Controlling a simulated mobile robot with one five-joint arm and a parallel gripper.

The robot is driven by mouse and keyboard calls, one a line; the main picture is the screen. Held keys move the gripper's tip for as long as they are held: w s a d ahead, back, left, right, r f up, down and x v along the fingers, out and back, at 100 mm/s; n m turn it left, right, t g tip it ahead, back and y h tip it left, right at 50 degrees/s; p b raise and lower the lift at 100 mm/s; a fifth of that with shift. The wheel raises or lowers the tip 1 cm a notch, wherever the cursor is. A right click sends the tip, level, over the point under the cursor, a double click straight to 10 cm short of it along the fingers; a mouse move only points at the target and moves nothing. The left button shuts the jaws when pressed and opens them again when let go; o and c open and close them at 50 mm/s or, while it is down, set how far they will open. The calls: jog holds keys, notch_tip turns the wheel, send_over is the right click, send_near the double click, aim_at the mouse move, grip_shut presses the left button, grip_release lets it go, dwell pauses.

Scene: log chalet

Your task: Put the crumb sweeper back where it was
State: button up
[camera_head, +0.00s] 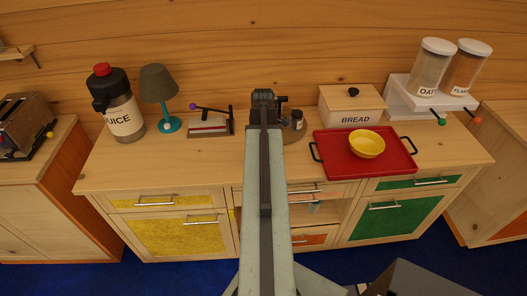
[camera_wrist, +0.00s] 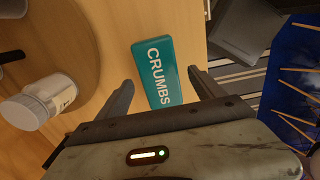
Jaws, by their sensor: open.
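A teal block marked CRUMBS (camera_wrist: 154,72), which looks like the crumb sweeper, lies label up on the wooden counter near an edge. In the wrist view my gripper (camera_wrist: 162,79) is open, with one finger to each side of the block's lower part. I see wood between the left finger and the block; the right finger is close to its edge, and contact there cannot be told. In the head view my arm reaches over the middle of the counter and hides the block. A small teal thing (camera_head: 314,207) shows in the cabinet's open middle; I cannot tell what it is.
On the counter (camera_head: 105,170) are a juice jug (camera_head: 122,112), a lamp (camera_head: 160,90), a bread box (camera_head: 350,108) and a red tray (camera_head: 335,160) with a yellow bowl (camera_head: 367,144).

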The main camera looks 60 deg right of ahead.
notch_tip(320, 180, up, 8)
jog(key=p, duration=0.6)
jog(key=shift+r, duration=0.1)
jog(key=w+a+m, duration=0.3)
jog(key=w+a, duration=1.3)
jog(key=a, duration=0.4)
jog(key=w+a+m, duration=0.2)
jog(key=a, duration=1.3)
jog(key=w+a+m, duration=0.2)
jog(key=w+a, duration=0.1)
jog(key=a, duration=1.2)
jog(key=shift+w, duration=0.35)
